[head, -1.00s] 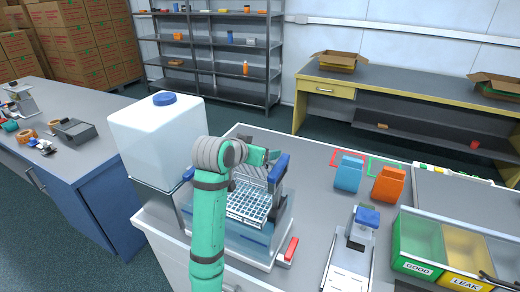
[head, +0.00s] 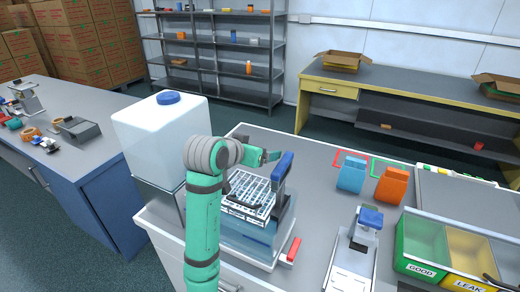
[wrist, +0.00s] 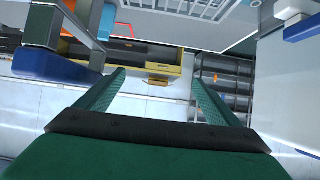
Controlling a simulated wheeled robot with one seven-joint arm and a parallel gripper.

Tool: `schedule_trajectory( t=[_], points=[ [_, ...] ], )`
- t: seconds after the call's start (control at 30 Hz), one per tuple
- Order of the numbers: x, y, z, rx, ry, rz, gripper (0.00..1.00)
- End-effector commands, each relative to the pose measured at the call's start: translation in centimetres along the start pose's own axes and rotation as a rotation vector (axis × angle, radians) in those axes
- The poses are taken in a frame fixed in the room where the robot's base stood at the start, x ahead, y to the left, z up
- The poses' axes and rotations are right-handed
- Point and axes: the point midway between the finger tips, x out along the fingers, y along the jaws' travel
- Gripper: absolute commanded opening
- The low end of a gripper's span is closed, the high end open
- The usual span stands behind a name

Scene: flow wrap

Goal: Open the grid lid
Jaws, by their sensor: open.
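The white grid lid (head: 237,206) sits at the top of a clear tank (head: 258,246) of bluish water. It looks tilted, but my arm covers its left side and I cannot tell its exact angle. A blue handle bar (head: 283,166) rises at its right side. My gripper (head: 270,157) is just left of the bar's upper end, above the grid's far edge. In the wrist view my gripper (wrist: 157,88) is open with nothing between its fingers. A blue bar on a grey post (wrist: 52,66) shows left of the fingers, apart from them.
A white container with a blue cap (head: 160,130) stands left of my arm. Blue (head: 351,174) and orange (head: 391,185) pouches stand to the right. A grey device (head: 352,255) and the green GOOD bin (head: 420,246) are at front right. Bench behind the tank is mostly clear.

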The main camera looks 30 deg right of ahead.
Motion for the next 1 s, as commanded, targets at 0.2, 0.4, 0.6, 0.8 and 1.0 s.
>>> schedule_trajectory(
  t=[0.2,0.4,0.6,0.8,1.0],
  points=[
    [-4.4,-0.3,0.0,0.0,0.002,-0.005,0.87],
    [-6.6,-0.2,-0.1,-0.001,0.001,-0.002,0.87],
    [-7.2,0.1,-0.1,0.001,0.0,0.001,0.87],
    [-7.2,0.0,-0.1,0.001,0.0,0.001,0.87],
    [-7.3,-0.1,0.0,0.0,0.0,-0.001,0.87]
  ],
)
